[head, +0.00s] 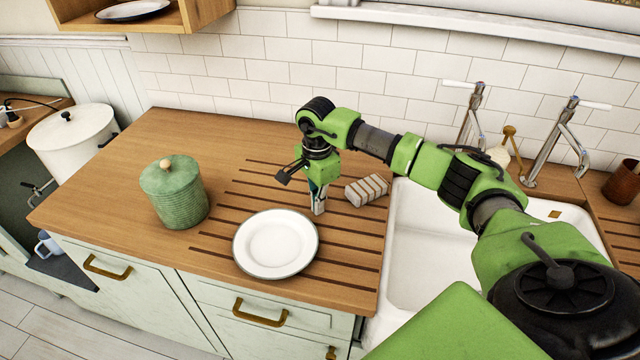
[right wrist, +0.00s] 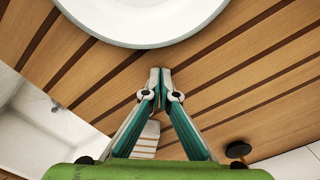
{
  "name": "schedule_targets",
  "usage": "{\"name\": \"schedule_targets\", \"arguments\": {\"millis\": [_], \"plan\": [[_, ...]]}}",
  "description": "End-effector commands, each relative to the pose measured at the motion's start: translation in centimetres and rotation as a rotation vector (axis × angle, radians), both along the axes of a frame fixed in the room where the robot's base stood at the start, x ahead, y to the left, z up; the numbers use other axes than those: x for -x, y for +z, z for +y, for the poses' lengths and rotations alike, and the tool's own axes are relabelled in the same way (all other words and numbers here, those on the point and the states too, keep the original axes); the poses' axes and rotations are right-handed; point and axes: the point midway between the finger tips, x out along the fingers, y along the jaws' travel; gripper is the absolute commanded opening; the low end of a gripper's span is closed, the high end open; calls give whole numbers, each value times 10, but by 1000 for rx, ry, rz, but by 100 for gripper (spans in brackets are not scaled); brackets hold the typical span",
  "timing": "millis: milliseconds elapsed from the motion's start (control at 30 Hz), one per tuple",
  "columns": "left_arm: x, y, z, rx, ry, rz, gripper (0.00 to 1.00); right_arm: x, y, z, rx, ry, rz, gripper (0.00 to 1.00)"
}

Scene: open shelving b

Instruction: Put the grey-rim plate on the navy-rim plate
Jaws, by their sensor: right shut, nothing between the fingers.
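A white plate with a thin greyish rim (head: 276,244), which looks like the grey-rim plate, lies flat on the wooden counter. Its near part also shows at the top of the right wrist view (right wrist: 140,22). Another white plate with a dark rim (head: 133,10), probably the navy-rim plate, sits on the wall shelf at the top left, cut by the picture edge. My right gripper (head: 318,208) points down at the counter just beyond the counter plate's right side. Its fingertips (right wrist: 160,74) are together and empty, apart from the rim. My left gripper is out of view.
A green lidded canister (head: 174,196) stands left of the counter plate. A striped block (head: 367,189) lies right of my right gripper. The white sink (head: 425,240) with taps is further right. The wooden shelf (head: 205,10) overhangs the counter's back left.

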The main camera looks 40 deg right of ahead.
Motion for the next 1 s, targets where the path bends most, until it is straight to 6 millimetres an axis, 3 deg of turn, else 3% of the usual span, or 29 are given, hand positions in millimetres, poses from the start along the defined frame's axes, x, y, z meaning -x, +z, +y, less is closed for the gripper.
{"name": "schedule_targets", "arguments": {"millis": [33,200,667,1000], "plan": [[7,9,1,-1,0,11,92,-1,7,11,-4,7,-4,0],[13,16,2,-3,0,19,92,-1,5,27,-3,4,-4,0],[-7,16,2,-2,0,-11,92,-1,2,34,-2,4,-5,0],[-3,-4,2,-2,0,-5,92,-1,2,84,-2,5,-5,0]]}}
